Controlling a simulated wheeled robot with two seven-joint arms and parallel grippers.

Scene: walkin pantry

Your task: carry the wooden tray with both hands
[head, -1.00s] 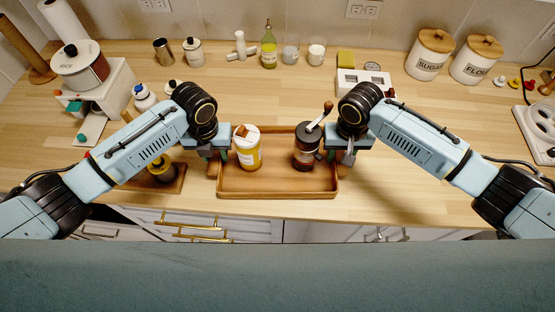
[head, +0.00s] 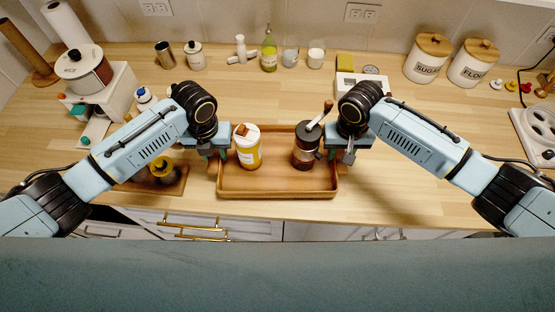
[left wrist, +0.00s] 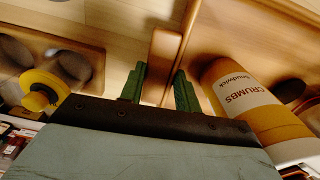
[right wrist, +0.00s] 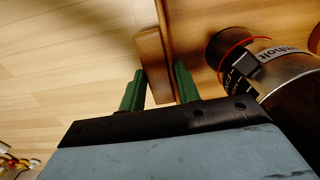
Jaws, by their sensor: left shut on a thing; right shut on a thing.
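The wooden tray (head: 277,188) is level over the counter in the middle of the head view; I cannot tell how much gap is under it. A yellow crumbs jar with a white lid (head: 247,150) stands upright on its left side, and a dark hand grinder with a crank (head: 306,154) on its right. My left gripper (head: 218,155) is shut on the tray's left handle, which shows between the green fingers in the left wrist view (left wrist: 163,50). My right gripper (head: 337,155) is shut on the right handle, seen in the right wrist view (right wrist: 152,55).
A small wooden board (head: 174,184) with a yellow-topped item lies left of the tray. A rice canister (head: 80,69) on a white stand is far left. Bottle and cups line the back wall; sugar (head: 428,60) and flour (head: 473,64) canisters stand back right. Counter right of the tray is mostly clear.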

